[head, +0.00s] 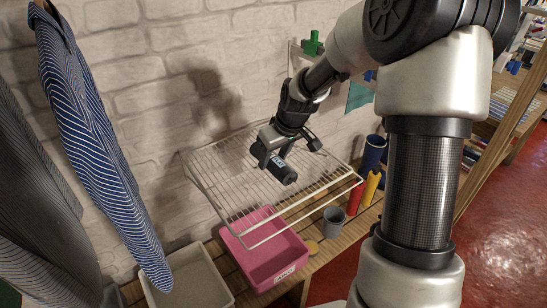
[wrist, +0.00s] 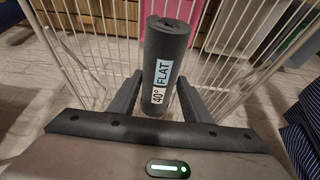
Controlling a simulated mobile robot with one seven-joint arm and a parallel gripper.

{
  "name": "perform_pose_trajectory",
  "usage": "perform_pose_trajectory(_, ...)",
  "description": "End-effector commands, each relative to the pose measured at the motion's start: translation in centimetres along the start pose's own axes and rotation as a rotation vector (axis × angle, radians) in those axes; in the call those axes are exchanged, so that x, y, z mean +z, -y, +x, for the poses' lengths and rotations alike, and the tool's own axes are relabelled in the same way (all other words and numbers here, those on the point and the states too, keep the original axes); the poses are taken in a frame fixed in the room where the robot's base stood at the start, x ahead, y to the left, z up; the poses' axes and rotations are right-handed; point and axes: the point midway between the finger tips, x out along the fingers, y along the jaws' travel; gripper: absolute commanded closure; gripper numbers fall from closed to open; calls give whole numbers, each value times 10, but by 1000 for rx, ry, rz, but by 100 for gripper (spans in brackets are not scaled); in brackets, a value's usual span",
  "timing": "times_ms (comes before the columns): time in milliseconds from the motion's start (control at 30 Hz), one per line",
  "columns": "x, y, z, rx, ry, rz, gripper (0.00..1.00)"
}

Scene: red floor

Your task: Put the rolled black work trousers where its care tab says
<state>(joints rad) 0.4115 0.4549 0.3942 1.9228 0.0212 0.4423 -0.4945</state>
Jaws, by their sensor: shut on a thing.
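The rolled black work trousers (head: 280,168) are a short dark cylinder with a white and pale blue tab. In the wrist view the roll (wrist: 167,45) stands between my fingers, and its tab (wrist: 160,82) reads "40°" and "FLAT". My gripper (head: 287,150) is shut on the roll and holds it over the wire rack (head: 228,178). The rack is a white slatted frame against the brick wall, above the bench. I cannot tell whether the roll touches its wires.
A pink bin (head: 235,249) with a small label stands below the rack's front, and a pale grey bin (head: 227,299) is left of it. A grey cup (head: 333,222), a red cylinder (head: 355,198) and a yellow one (head: 370,188) stand right. Striped shirts (head: 95,140) hang at left.

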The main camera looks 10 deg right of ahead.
Motion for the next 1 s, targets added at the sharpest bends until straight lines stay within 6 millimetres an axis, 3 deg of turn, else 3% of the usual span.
perform_pose_trajectory(200,1,0,4,0,-1,0,85)
perform_pose_trajectory(233,1,0,3,0,0,0,52)
perform_pose_trajectory(333,1,0,2,0,0,0,37)
perform_pose_trajectory(733,-1,0,-6,1,-1,0,37)
perform_pose_trajectory(1000,-1,-1,-60,4,-3,0,37)
